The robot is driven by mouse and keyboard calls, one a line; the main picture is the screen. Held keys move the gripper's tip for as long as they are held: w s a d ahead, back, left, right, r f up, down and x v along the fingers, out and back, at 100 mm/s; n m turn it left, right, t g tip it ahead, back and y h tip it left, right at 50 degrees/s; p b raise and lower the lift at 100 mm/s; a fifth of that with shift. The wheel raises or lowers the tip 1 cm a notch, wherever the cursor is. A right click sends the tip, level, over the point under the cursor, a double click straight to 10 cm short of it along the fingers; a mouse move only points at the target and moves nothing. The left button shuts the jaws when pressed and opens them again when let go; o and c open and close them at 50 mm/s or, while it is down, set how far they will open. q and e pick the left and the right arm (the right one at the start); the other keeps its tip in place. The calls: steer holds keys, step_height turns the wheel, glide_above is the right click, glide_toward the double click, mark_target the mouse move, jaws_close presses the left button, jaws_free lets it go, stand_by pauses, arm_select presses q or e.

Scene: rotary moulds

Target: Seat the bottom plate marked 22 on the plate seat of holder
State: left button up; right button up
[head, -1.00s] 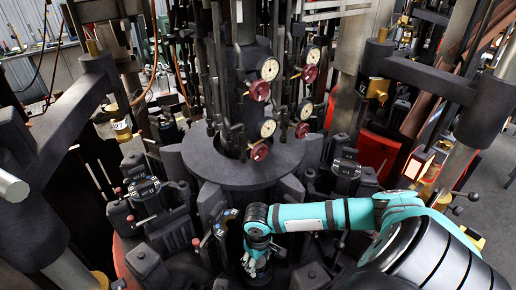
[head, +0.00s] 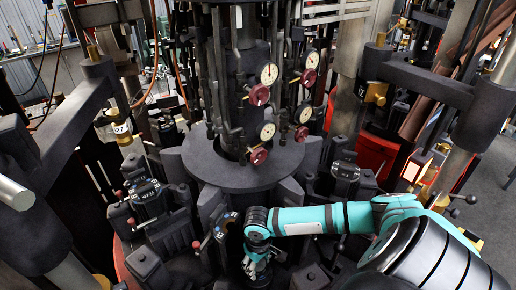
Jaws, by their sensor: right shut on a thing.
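My right arm comes in from the right, and its teal wrist points down at the lower middle of the head view. The right gripper (head: 257,269) is at the bottom of the wrist, low among the dark mould parts. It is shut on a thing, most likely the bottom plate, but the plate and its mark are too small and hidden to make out. A dark holder (head: 223,228) with a small blue-and-white label is just left of the wrist. I cannot tell whether the plate touches a seat. My left gripper is not in view.
A round dark table (head: 243,178) with a central column and several gauges (head: 269,74) stands behind the gripper. Other dark mould holders (head: 148,198) ring it on the left and right (head: 346,171). Thick posts and beams stand at both sides. Room around the gripper is tight.

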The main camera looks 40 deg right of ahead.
steer(key=shift+f, duration=0.9)
stand_by(1.4)
steer(key=o, duration=1.5)
steer(key=shift+s+f, duration=0.1)
step_height(320, 180, up, 12)
step_height(320, 180, up, 7)
stand_by(0.5)
